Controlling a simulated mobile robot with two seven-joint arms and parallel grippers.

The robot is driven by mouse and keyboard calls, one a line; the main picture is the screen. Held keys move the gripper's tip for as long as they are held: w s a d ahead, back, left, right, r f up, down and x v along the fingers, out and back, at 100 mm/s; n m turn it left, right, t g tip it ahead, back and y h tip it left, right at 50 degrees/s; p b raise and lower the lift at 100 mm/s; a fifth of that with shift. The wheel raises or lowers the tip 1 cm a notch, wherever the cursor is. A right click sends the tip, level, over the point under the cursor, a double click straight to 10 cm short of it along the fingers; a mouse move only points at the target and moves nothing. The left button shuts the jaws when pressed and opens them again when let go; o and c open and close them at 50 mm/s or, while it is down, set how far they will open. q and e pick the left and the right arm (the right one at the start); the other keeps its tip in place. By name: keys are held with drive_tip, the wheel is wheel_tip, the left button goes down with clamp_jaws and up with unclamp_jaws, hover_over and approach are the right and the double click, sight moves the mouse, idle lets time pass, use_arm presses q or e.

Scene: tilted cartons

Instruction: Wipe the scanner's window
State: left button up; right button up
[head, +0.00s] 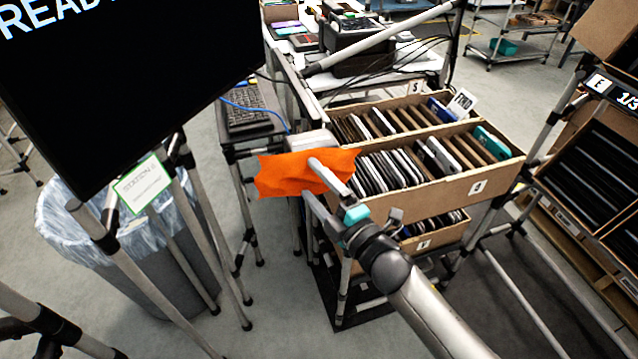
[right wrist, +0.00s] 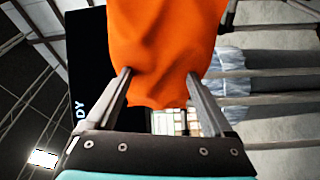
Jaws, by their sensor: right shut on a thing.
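My right gripper (head: 312,180) is shut on an orange cloth (head: 275,174), which spreads out flat around the fingertips. In the right wrist view the cloth (right wrist: 165,40) hangs between the two fingers of the gripper (right wrist: 158,78). A pale box (head: 312,141), perhaps the scanner, shows just behind the cloth's upper edge. The cloth hides its lower part, and I cannot see a window on it. I cannot tell whether cloth and box touch. My left gripper is not in view.
Cartons of upright flat devices (head: 480,190) stand on a tilted rack to the right of the cloth. A keyboard (head: 248,104) lies on a shelf behind. A large black screen (head: 110,80) fills the upper left, above a lined bin (head: 70,215). Tubular posts stand close by.

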drive_tip(key=shift+s+r+p, duration=0.1)
drive_tip(key=shift+s+p, duration=0.2)
drive_tip(key=shift+s, duration=0.3)
drive_tip(key=shift+s+a+p+v, duration=0.1)
drive_tip(key=shift+a+p+v, duration=0.05)
drive_tip(key=shift+v, duration=0.55)
drive_tip(key=shift+s+a+p+v, duration=0.1)
drive_tip(key=shift+p+v, duration=0.05)
drive_tip(key=shift+v, duration=0.6)
drive_tip(key=shift+s+a+p+v, duration=0.1)
drive_tip(key=shift+a+p+v, duration=0.05)
drive_tip(key=shift+v, duration=0.55)
drive_tip(key=shift+s, duration=0.1)
drive_tip(key=shift+s+d+p, duration=0.15)
drive_tip(key=shift+s+d, duration=0.1)
drive_tip(key=shift+s, duration=0.4)
drive_tip(key=shift+s+d+p, duration=0.15)
drive_tip(key=shift+s+d, duration=0.05)
drive_tip(key=shift+s, duration=0.5)
